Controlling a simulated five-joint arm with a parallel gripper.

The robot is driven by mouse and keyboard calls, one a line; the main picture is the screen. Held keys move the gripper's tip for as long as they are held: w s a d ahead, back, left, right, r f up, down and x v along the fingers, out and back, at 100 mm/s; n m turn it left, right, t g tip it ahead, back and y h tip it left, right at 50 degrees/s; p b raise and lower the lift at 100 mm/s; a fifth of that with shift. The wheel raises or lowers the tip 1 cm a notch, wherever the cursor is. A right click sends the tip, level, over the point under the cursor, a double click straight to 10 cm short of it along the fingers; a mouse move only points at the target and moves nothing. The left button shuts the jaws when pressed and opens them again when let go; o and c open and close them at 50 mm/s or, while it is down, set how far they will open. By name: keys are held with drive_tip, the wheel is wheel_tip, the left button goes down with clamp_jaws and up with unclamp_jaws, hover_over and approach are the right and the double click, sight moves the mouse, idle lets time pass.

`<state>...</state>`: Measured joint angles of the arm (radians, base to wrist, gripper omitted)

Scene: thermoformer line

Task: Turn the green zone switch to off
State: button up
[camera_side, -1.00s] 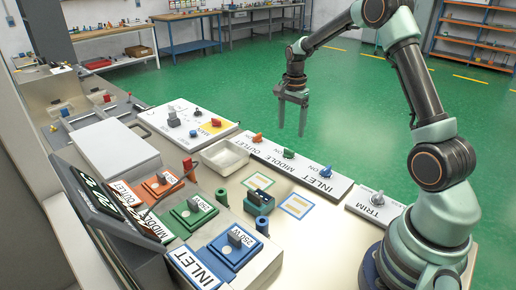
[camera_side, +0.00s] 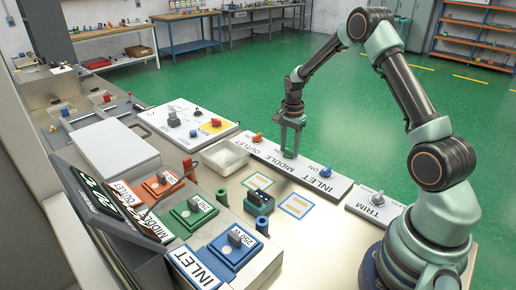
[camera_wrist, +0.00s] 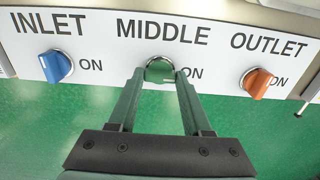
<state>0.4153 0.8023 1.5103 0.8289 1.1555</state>
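The green zone switch (camera_wrist: 160,70) is a round knob on the MIDDLE part of a white panel (camera_wrist: 112,70), with ON printed to its right in the wrist view. My gripper (camera_wrist: 160,74) is open, with one finger on each side of the green knob. A narrow gap seems to show between each fingertip and the knob. In the side view my gripper (camera_side: 290,152) points down at the middle of the panel, and its fingers mostly hide the green knob.
A blue INLET knob (camera_wrist: 56,66) and an orange OUTLET knob (camera_wrist: 257,82) flank the green one, each marked ON. A separate TRIM panel (camera_side: 370,205) and a white tray (camera_side: 226,158) stand nearby. Green floor lies beyond the panel.

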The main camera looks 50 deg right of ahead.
clamp_jaws()
drive_tip(key=shift+n, duration=0.3)
drive_tip(key=n, duration=1.7)
drive_tip(key=shift+n, duration=0.3)
